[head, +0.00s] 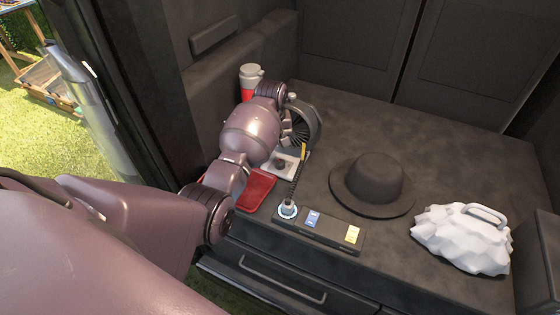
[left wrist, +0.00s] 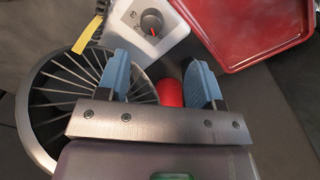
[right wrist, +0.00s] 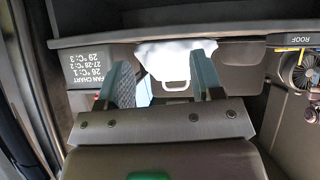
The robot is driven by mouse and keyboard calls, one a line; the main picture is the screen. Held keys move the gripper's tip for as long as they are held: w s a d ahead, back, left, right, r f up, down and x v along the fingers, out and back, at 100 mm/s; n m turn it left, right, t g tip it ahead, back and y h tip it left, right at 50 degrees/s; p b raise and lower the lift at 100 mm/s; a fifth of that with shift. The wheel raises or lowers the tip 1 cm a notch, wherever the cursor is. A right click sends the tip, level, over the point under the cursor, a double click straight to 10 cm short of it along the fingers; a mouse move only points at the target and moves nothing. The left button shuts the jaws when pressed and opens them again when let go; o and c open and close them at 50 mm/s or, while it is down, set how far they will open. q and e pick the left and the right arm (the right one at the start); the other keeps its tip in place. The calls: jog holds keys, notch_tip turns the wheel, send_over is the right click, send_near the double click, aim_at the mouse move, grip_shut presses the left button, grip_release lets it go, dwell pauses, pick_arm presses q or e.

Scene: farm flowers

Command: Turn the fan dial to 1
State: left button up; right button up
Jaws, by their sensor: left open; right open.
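The fan (head: 303,127) stands on the dark counter; its round bladed face also fills the left of the left wrist view (left wrist: 62,105). Next to it lies a white control box (head: 296,164) with a round grey fan dial (head: 280,163), plain in the left wrist view (left wrist: 151,22). A red-orange pointer mark shows on the dial; its number is not legible. My left gripper (left wrist: 160,80) is open, its blue fingertips over the fan's edge and apart from the dial. In the head view my left arm hides this gripper. My right gripper (right wrist: 163,82) is open and empty, away from the dial.
A red tray (head: 257,190) lies beside the control box. A power strip (head: 331,231), black hat (head: 372,183) and white lumpy object (head: 463,238) occupy the counter. A red-and-white flask (head: 250,78) stands behind. A fan chart (right wrist: 104,78) reads 26 °C: 1.

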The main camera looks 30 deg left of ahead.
aim_at(280, 162)
pick_arm(q)
jog(key=f+b, duration=0.1)
jog(key=f, duration=0.2)
jog(key=w+f+b, duration=0.1)
jog(key=f, duration=0.2)
jog(key=d+f+b, duration=0.1)
jog(key=f, duration=0.3)
jog(key=shift+w, duration=0.25)
pick_arm(e)
jog(key=shift+w+a+f, duration=0.1)
jog(key=shift+f, duration=0.5)
jog(key=shift+w+a+f, duration=0.1)
jog(key=shift+f, duration=0.45)
jog(key=shift+w+r, duration=0.1)
jog(key=shift+r, duration=0.05)
pick_arm(q)
jog(key=c, duration=0.9)
jog(key=shift+r+m+p, duration=0.25)
jog(key=shift+m+p, duration=0.05)
jog(key=shift+m, duration=0.1)
jog(key=shift+f, duration=0.1)
jog(key=shift+f+m, duration=0.15)
jog(key=shift+m, duration=0.15)
pick_arm(e)
jog(key=shift+s+d+r, duration=0.1)
jog(key=shift+s+d, duration=0.05)
jog(key=shift+s, duration=0.2)
